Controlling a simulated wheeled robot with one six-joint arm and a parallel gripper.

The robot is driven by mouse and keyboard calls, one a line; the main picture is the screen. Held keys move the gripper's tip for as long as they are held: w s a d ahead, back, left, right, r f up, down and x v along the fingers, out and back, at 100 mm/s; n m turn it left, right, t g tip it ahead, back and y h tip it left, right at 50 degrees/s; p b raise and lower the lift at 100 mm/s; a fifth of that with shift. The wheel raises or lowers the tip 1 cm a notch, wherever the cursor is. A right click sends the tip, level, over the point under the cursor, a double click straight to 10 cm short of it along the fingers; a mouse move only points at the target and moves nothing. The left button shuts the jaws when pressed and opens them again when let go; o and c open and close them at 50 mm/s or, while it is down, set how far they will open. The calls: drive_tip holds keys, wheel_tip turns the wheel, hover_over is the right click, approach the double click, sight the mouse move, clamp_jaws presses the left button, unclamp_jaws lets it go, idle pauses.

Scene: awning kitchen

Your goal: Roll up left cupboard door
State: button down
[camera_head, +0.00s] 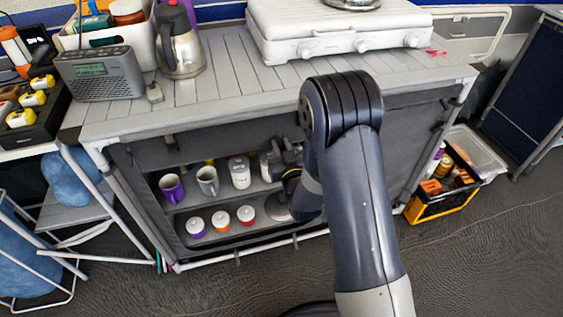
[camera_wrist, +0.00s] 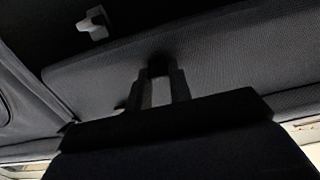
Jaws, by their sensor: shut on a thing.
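The cupboard (camera_head: 95,150) stands under a slatted grey top. The left cupboard door (camera_head: 225,143) is dark grey fabric across the upper part of the left opening. Below it, shelves with mugs and jars show, so the door is at least partly raised. My gripper (camera_head: 283,158) is at the right side of this opening, partly behind my arm. In the wrist view my gripper (camera_wrist: 161,88) is shut on dark fabric, which fits the left door (camera_wrist: 215,60). The exact grip is too dark to make out.
Purple and grey mugs (camera_head: 207,181) and lidded jars (camera_head: 246,215) stand on the shelves close to my gripper. A kettle (camera_head: 180,45), radio (camera_head: 100,74) and white stove (camera_head: 335,32) are on top. A crate (camera_head: 425,208) sits on the floor at right.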

wheel_tip(320, 180, up, 7)
drive_tip(key=shift+r+p, duration=0.1)
drive_tip(key=shift+p, duration=0.6)
drive_tip(key=shift+w, duration=0.1)
drive_tip(key=c, duration=1.7)
unclamp_jaws()
drive_tip(key=shift+r, duration=0.1)
drive_tip(key=o, duration=0.4)
drive_tip(key=shift+f, duration=0.2)
approach(278, 119)
drive_tip(key=v, duration=0.4)
drive_tip(key=shift+s+r+b, duration=0.1)
drive_tip(key=shift+s+b, duration=0.2)
